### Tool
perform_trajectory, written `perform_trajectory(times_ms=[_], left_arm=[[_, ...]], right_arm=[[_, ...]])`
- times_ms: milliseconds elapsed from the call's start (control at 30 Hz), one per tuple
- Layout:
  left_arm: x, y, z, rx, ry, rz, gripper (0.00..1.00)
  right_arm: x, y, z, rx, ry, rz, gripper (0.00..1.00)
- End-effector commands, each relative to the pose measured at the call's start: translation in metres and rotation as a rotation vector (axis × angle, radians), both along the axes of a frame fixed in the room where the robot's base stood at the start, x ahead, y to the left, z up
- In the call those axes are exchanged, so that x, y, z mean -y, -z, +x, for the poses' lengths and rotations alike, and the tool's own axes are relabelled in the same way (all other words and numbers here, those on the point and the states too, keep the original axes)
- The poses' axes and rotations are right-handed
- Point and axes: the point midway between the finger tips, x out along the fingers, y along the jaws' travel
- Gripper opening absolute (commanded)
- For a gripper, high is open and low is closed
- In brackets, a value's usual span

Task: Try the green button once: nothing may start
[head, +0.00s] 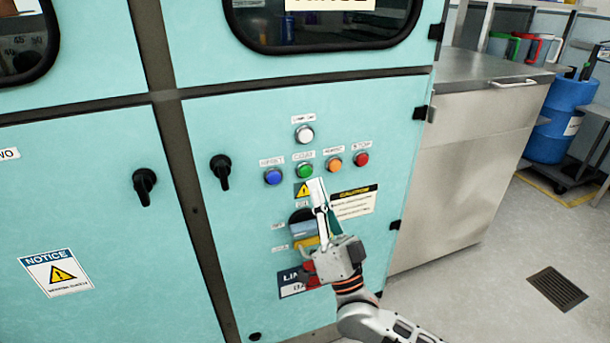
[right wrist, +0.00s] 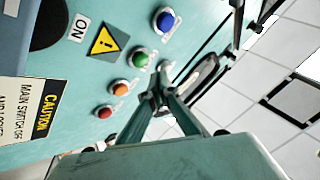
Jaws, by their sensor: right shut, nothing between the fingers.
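The green button (head: 305,170) sits in a row on the teal cabinet door, between a blue button (head: 273,177) and an orange button (head: 334,163). My right gripper (head: 317,184) is shut and empty, its fingertips just below the green button in the head view. In the right wrist view the green button (right wrist: 140,60) shows uncovered, and the closed fingertips (right wrist: 158,88) are close beside it. I cannot tell any contact; a small gap seems to remain. A white lamp (head: 303,133) above the row looks unlit. My left gripper is not in view.
A red button (head: 361,159) ends the row at the right. Below are a rotary switch (head: 303,229), partly behind my gripper, and a caution label (head: 353,202). Black door handles (head: 220,171) stick out at the left. A steel counter (head: 455,165) stands at the right.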

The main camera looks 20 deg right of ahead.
Motion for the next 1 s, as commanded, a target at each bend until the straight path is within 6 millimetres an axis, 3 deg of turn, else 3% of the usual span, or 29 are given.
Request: perform_trajectory(times_ms=[300,1000], left_arm=[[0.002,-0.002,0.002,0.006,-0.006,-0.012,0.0],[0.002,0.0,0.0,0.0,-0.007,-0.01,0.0]], right_arm=[[-0.001,-0.001,0.017,0.001,0.0,0.002,0.0],[0.0,-0.002,0.018,0.002,0.0,0.001,0.0]])
